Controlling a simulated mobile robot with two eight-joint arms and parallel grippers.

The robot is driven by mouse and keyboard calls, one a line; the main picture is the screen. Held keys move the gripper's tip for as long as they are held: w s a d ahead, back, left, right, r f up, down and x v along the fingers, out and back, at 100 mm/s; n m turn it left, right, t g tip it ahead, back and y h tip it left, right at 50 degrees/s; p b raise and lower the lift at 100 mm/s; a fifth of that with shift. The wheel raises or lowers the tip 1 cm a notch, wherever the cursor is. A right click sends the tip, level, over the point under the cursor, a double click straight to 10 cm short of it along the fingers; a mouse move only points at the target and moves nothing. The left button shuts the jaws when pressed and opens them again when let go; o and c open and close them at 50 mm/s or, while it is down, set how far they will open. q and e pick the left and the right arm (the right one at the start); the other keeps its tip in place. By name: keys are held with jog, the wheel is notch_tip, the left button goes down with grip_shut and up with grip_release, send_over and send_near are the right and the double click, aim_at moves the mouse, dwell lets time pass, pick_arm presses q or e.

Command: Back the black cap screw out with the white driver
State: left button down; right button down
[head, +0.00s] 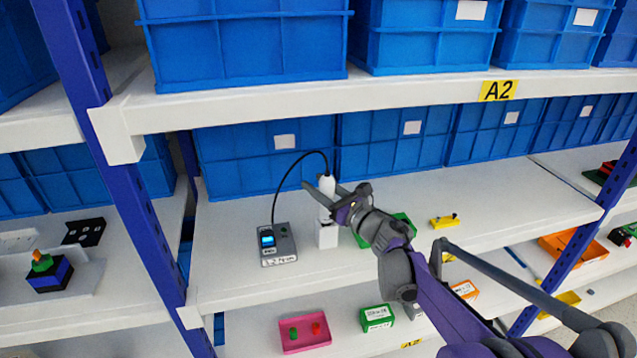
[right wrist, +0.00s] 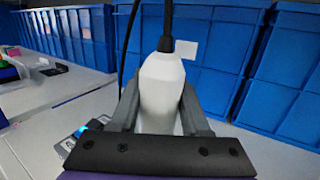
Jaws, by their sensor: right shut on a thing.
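The white driver (head: 326,186) stands upright on the middle shelf, with a black cable rising from its top. It also fills the middle of the right wrist view (right wrist: 161,88). My right gripper (head: 331,194) is shut on the driver's body, one finger on each side. Below the driver is a white block (head: 327,236); the driver's lower end is over it. The black cap screw cannot be made out; the driver and block hide that spot. My left gripper is not in view.
A grey controller box (head: 278,245) with a lit blue screen sits left of the block, joined to the cable. A green tray (head: 400,222) lies behind my right wrist, a yellow part (head: 445,221) farther right. Blue bins (head: 265,160) line the back, and the upper shelf (head: 330,100) overhangs.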

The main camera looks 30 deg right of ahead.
jog(key=shift+f, duration=0.4)
dwell(0.8)
jog(key=shift+c, duration=1.5)
grip_release()
jog(key=shift+s, duration=0.1)
jog(key=b+v, duration=0.1)
jog(key=v, duration=0.9)
jog(key=shift+s+b, duration=0.3)
jog(key=shift+b, duration=0.1)
